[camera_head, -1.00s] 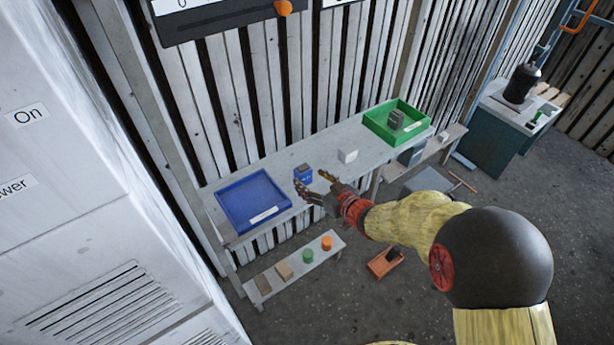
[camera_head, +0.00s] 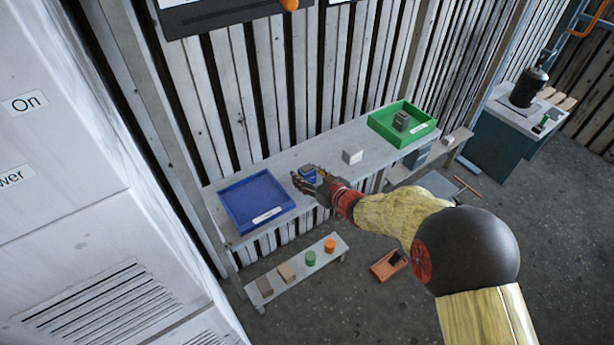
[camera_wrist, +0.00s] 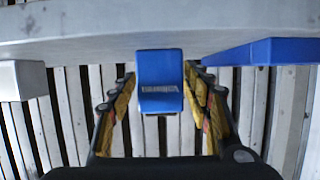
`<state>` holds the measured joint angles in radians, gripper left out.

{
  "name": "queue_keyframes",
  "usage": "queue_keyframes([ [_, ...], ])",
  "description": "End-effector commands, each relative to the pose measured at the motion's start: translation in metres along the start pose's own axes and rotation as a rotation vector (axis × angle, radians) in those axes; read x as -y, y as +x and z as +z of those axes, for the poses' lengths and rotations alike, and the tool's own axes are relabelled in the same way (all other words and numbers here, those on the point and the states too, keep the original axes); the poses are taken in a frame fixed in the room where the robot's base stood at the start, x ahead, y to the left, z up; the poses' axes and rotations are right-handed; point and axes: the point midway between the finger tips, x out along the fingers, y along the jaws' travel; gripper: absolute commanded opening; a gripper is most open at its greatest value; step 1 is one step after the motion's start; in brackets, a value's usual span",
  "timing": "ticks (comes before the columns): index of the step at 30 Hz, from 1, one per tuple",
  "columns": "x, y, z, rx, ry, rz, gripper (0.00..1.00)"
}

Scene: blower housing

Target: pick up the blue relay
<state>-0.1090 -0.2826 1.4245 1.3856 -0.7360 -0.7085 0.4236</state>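The blue relay (camera_head: 309,173) stands on the workbench, just right of the blue tray. In the wrist view my gripper (camera_wrist: 160,76) is open, and narrow gaps seem to show between the fingers and the relay. In the head view the fingers hide part of the relay.
The blue tray (camera_head: 228,215) is close at the left and empty. A white block (camera_head: 352,156) stands to the right on the bench (camera_head: 270,168). A green tray (camera_head: 375,127) holds a grey block (camera_head: 401,120). A low shelf (camera_head: 297,272) with several small parts is below.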

Motion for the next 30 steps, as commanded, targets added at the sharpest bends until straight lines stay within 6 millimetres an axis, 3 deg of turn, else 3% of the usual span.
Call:
queue_keyframes([
  [20,-0.0001,-0.0002,0.0001,0.0,0.0,0.0,0.09],
  [30,-0.0001,-0.0014,-0.0041,-0.001,-0.001,0.0,0.08],
])
